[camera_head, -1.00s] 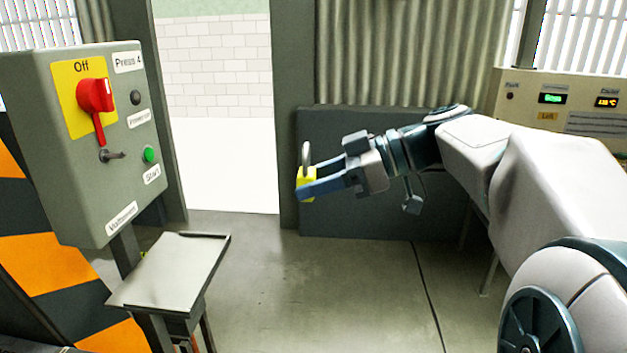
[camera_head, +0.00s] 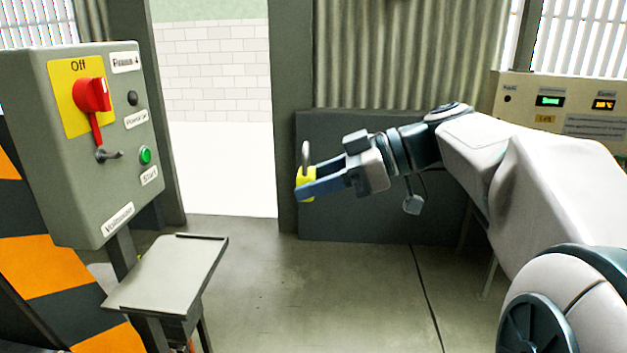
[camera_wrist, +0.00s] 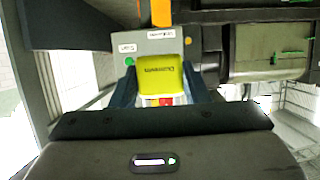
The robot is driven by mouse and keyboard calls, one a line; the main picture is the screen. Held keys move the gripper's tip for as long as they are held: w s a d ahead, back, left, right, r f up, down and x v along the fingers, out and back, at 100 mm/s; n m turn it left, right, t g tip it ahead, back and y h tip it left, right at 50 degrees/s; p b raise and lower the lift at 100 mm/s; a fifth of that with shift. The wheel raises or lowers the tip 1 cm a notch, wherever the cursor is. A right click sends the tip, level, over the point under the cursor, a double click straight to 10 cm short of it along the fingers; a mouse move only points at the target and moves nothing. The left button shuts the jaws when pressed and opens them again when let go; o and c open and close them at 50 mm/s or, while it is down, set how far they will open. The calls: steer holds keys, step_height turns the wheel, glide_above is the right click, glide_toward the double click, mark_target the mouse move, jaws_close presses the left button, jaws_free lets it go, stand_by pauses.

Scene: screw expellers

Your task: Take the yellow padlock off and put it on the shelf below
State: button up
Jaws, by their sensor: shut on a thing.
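My gripper (camera_head: 322,186) is shut on the yellow padlock (camera_head: 304,184) and holds it in the air, with its grey shackle pointing up. The padlock also shows between the fingers in the wrist view (camera_wrist: 160,73). The control box (camera_head: 90,145) stands at the left, with a red switch handle (camera_head: 92,95) on a yellow plate marked Off and a small grey hasp (camera_head: 108,155) below it. The shelf (camera_head: 168,272) is a flat grey tray with low rims under the box. It looks empty. My gripper is to the right of the box and shelf, apart from both.
An orange and black striped panel (camera_head: 50,275) is at the lower left. A dark low panel (camera_head: 400,215) stands behind my gripper, and a beige control panel (camera_head: 560,105) is at the right. Open floor (camera_head: 300,290) lies between the shelf and my arm.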

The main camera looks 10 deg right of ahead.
steer(key=s+d+b, duration=0.1)
steer(key=s+d, duration=0.1)
steer(key=d, duration=0.5)
stand_by(1.2)
